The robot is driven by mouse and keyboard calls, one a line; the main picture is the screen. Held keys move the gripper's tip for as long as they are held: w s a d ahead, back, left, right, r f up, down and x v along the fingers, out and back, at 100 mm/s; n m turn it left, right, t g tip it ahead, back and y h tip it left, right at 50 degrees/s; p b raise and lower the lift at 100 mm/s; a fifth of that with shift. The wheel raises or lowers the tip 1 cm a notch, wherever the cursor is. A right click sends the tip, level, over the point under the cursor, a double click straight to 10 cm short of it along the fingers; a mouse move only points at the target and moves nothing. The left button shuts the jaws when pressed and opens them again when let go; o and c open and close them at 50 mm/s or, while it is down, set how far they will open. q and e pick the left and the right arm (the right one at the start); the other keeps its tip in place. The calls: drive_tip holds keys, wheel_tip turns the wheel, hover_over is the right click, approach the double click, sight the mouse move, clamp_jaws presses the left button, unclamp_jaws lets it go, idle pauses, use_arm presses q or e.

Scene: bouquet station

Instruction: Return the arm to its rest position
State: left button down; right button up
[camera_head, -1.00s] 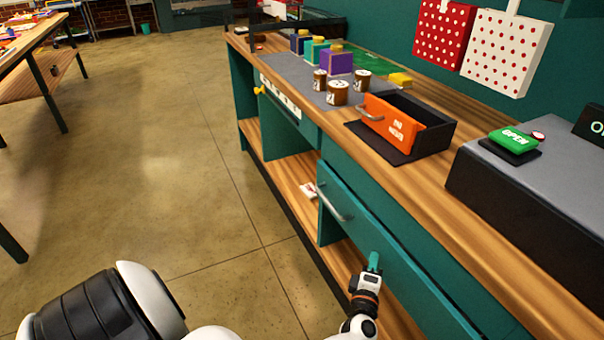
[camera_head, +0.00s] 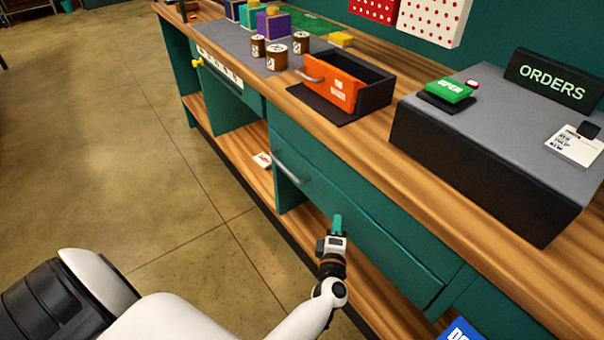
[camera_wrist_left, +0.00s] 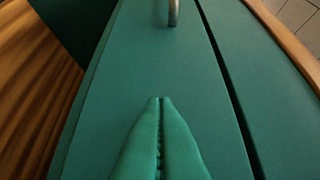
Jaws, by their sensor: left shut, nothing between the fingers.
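My left gripper (camera_head: 338,224) has green fingers and sits in front of the teal drawer front (camera_head: 365,225) of the counter. It is shut and empty. In the left wrist view its closed fingertips (camera_wrist_left: 160,100) point along the teal panel toward the metal handle (camera_wrist_left: 173,12). The handle (camera_head: 290,168) lies up and left of the gripper in the head view, apart from it. My white left arm comes in from the lower left. My right gripper is not in view.
On the wooden counter stand an open black tray with an orange front (camera_head: 333,88), brown jars (camera_head: 277,57) and a dark grey box (camera_head: 480,150) with an ORDERS sign (camera_head: 552,80). A blue item (camera_head: 460,331) shows at the bottom. Open floor (camera_head: 120,150) lies left.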

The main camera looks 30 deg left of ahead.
use_arm(q)
drive_tip(key=a+v, duration=0.1)
drive_tip(key=v, duration=0.5)
drive_tip(key=s+d+f+m+g+h+p, duration=0.2)
drive_tip(key=s+d+f+m+g+h, duration=0.15)
drive_tip(key=s+f+m, duration=0.4)
drive_tip(key=s+d+f+m+g+h+p, duration=0.15)
drive_tip(key=s+f+m+h, duration=0.5)
drive_tip(key=f, duration=0.65)
drive_tip(key=s+a+f+m+g, duration=0.2)
drive_tip(key=s+f+m+g, duration=0.1)
drive_tip(key=s, duration=0.6)
drive_tip(key=s+a+f+m+g+y+p, duration=0.1)
drive_tip(key=s+f+m+g, duration=0.3)
drive_tip(key=s, duration=0.5)
drive_tip(key=s+a+f+m+g+y, duration=0.1)
drive_tip(key=s+a+f+m+g, duration=0.2)
drive_tip(key=s, duration=0.6)
wheel_tip(320, 180, down, 3)
drive_tip(key=shift+s+a+r+m+p, duration=0.15)
drive_tip(key=shift+s+a+m+p, duration=0.2)
drive_tip(key=shift+a+m, duration=0.3)
drive_tip(key=shift+w+d, duration=0.1)
